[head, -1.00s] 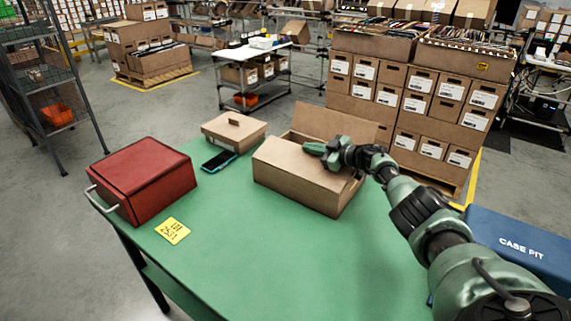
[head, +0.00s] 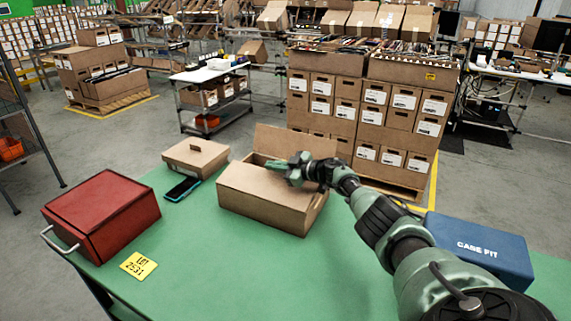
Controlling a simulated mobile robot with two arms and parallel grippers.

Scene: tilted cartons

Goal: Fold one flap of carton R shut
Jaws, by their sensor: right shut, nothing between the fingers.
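My right gripper (head: 277,165) is shut and empty, reaching in from the right over the top of the carton by the near flap. Whether its fingers touch the cardboard I cannot tell. My right arm hides the carton's far right corner. My left gripper is out of the picture.
A small lidded brown carton (head: 196,157) and a dark phone (head: 182,188) are left of carton R. A red box (head: 101,214) with a handle stands at the left, near a yellow lot card (head: 138,265). A blue case (head: 479,247) is at the right. The table front is clear.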

